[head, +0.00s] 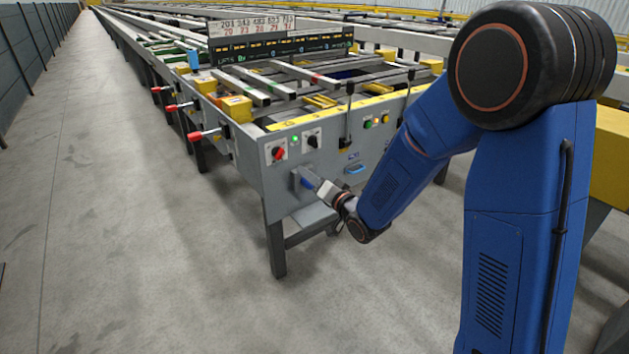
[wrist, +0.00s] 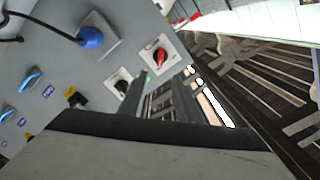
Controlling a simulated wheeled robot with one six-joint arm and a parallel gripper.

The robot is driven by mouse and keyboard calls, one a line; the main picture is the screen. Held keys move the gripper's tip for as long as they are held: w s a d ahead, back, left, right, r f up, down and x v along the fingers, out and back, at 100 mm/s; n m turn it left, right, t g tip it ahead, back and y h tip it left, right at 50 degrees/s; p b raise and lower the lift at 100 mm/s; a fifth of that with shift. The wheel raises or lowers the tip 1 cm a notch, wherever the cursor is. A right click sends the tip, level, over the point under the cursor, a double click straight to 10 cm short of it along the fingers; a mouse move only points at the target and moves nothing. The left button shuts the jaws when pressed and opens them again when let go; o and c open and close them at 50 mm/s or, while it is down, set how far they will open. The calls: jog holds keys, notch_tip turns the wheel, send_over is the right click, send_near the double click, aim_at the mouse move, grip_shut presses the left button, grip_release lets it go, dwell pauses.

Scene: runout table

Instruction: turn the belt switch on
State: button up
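Two rotary switches sit on the grey end panel (head: 275,185) of the runout table. One has a red knob (head: 278,153) and the other a black knob (head: 312,141). A lit green lamp (head: 295,138) is between them. In the wrist view the red knob (wrist: 159,56) is at upper middle and the black knob (wrist: 122,86) is left of it. Their labels are too small to read, so I cannot tell which is the belt switch. My gripper (head: 322,188) is below the switches, near a blue plug (head: 307,182), apart from both knobs. Its finger opening is unclear.
The blue plug (wrist: 90,38) and its black cable also show in the wrist view. Blue handles (wrist: 30,79) are on the panel. Red-tipped levers (head: 195,136) stick out along the table's left side. The concrete floor (head: 120,230) at left is clear.

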jog(key=shift+v, duration=1.35)
jog(key=s+d+r+g+h, duration=0.2)
jog(key=s+d+h, duration=0.25)
jog(key=d, duration=0.45)
jog(key=s+d+r+g+h, duration=0.2)
jog(key=s+d+r+h, duration=0.15)
jog(key=s+d, duration=0.45)
jog(key=s+d+n+g+h, duration=0.1)
jog(key=s+d+g, duration=0.2)
jog(key=s, duration=1)
jog(key=s+d+n+g+h, duration=0.1)
jog(key=s+d+g, duration=0.2)
jog(key=s, duration=0.9)
jog(key=d+f, duration=0.1)
jog(key=d, duration=0.2)
jog(key=shift+s, duration=0.4)
